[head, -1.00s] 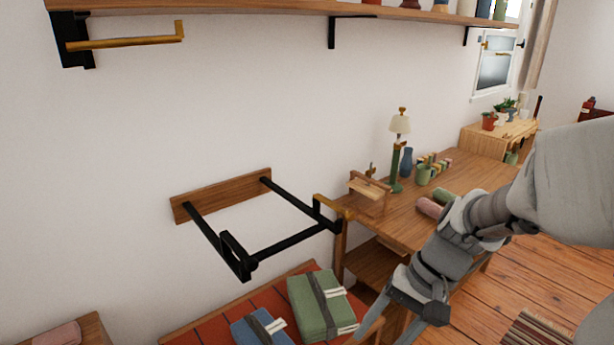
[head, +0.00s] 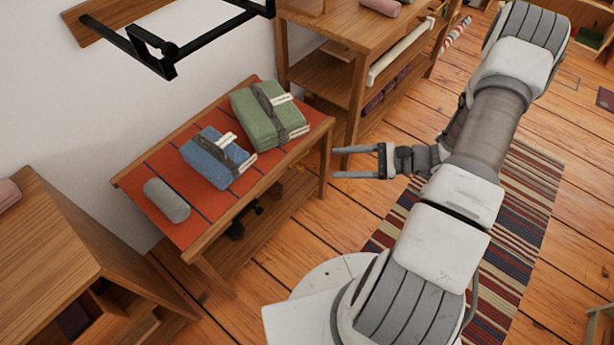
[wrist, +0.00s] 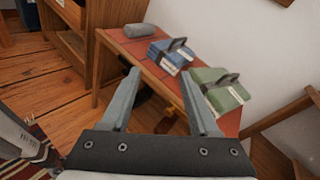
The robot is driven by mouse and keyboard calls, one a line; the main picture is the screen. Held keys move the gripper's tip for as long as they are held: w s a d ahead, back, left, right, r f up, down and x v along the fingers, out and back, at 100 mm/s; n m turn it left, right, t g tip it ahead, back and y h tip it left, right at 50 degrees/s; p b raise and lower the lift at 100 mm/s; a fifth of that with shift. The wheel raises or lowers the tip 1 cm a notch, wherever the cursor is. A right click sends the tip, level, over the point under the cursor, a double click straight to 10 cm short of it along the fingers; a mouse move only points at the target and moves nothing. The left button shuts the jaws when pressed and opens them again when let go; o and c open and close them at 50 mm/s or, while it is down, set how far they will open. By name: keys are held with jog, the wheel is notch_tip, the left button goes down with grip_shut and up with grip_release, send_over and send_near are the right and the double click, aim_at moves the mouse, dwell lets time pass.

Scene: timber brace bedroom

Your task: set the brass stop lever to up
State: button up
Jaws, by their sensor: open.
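My gripper (head: 335,162) is open and empty, with its two fingers apart, to the right of the red-topped bench. In the wrist view my gripper (wrist: 160,73) points toward that bench. The black wall frame (head: 155,50) shows in part at the top left of the head view, on a wooden wall plate (head: 90,20). No brass lever can be made out in the head view now. A yellowish piece (wrist: 190,106) shows by the right finger in the wrist view; I cannot tell what it is.
The bench (head: 155,166) carries a grey roll (head: 166,200), a blue bundle (head: 212,160) and a green bundle (head: 262,120). A wooden desk with shelves (head: 350,35) stands behind. A wooden cabinet (head: 50,240) is at lower left. A striped rug (head: 520,215) lies under my arm.

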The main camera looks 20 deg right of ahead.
aim_at(303, 171)
jog(key=s+d+f+m+t+h+b, duration=0.15)
jog(key=f+m+t, duration=0.3)
jog(key=f, duration=0.45)
jog(key=s+d+f+m+t+h+b, duration=0.1)
jog(key=d+f+m+t+h+b, duration=0.2)
jog(key=f+m, duration=0.5)
jog(key=w+a, duration=0.3)
jog(key=w, duration=0.1)
jog(key=w+a+f+n+t+b, duration=0.1)
jog(key=w+a, duration=0.3)
jog(key=w, duration=0.1)
jog(key=w+a+n+b, duration=0.1)
jog(key=w+a, duration=0.2)
jog(key=w, duration=0.2)
jog(key=shift+a+f+y, duration=0.3)
jog(key=shift+y, duration=0.05)
grip_shut()
